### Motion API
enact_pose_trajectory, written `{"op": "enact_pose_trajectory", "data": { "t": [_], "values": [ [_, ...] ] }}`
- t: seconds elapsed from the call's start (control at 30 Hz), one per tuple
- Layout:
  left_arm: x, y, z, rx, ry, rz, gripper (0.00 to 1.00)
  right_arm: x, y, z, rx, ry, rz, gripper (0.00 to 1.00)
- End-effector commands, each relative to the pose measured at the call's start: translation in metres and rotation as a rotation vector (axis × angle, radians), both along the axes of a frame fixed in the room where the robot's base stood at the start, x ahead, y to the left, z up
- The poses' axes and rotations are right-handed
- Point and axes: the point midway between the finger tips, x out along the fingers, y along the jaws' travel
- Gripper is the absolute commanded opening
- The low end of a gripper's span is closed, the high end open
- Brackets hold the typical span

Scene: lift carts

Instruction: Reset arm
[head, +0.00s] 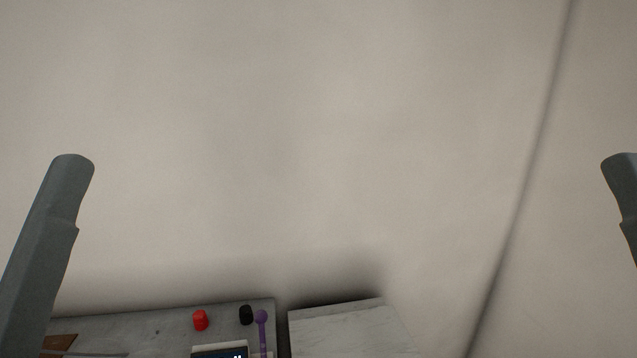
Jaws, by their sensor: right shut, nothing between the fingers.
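Two grey parts of my own arms stand at the sides of the head view, one at the left and one cut off by the right edge. No gripper fingers can be made out on either side. My left and right grippers are outside what I can recognise in this view.
A grey worktop (120,328) lies along the bottom left, with a red cylinder (200,320), a black cylinder (246,315), a purple ball-topped stick (262,330) and a dark-screened device (220,351). A pale marble-like surface (350,328) is right of it. A plain beige wall (320,140) fills the rest.

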Motion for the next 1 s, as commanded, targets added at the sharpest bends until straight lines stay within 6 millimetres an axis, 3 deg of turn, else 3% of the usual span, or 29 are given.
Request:
{"op": "enact_pose_trajectory", "data": {
  "t": [0.03,0.17,0.5,0.6,0.77,1.0],
  "values": [
    [0.000,0.000,0.044,0.000,-0.001,0.000,1.00,0.000,0.000,0.043,-0.001,0.001,-0.001,0.00],
    [0.000,0.000,0.101,0.000,0.000,0.000,1.00,0.001,0.000,0.100,-0.001,0.001,0.000,0.00],
    [0.001,0.000,0.268,0.000,0.000,0.000,1.00,0.002,0.000,0.267,-0.003,0.002,0.000,0.00],
    [0.001,0.000,0.307,0.000,0.000,0.000,1.00,0.002,0.000,0.306,-0.003,0.002,0.000,0.00],
    [0.001,0.000,0.339,0.000,0.001,0.000,1.00,0.002,0.000,0.338,-0.003,0.003,0.000,0.00],
    [0.001,0.000,0.338,0.000,0.002,0.000,1.00,0.002,0.000,0.337,-0.003,0.002,0.000,0.00]
  ]
}}
